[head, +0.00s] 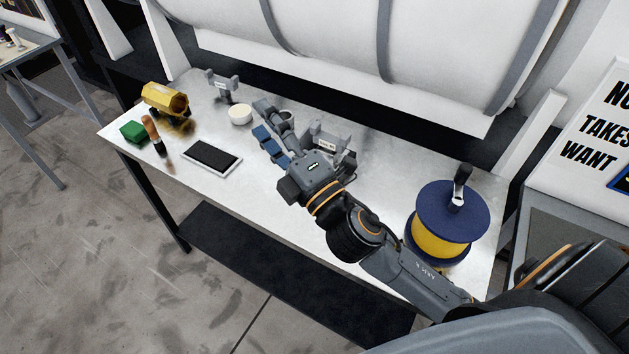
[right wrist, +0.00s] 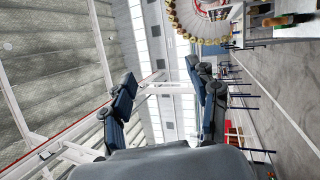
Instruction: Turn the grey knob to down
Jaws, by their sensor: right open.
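My right gripper (head: 263,118) reaches over the table from the lower right, its two blue-padded fingers spread and empty. In the right wrist view the gripper (right wrist: 160,74) is open with nothing between its fingers. A grey labelled fixture (head: 328,138) stands just right of the gripper, partly hidden by it. A similar grey labelled fixture (head: 222,86) stands at the back left. I cannot tell for sure which part is the grey knob or how it is turned. My left gripper is not in view.
A blue spool with yellow winding (head: 443,238) stands at the right, with a crank-like handle (head: 460,185) on top. A tablet (head: 211,156), white round piece (head: 240,115), green block (head: 133,131), brown-handled tool (head: 153,136) and yellow hollow part (head: 166,99) are left. A large white cylinder overhangs the back.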

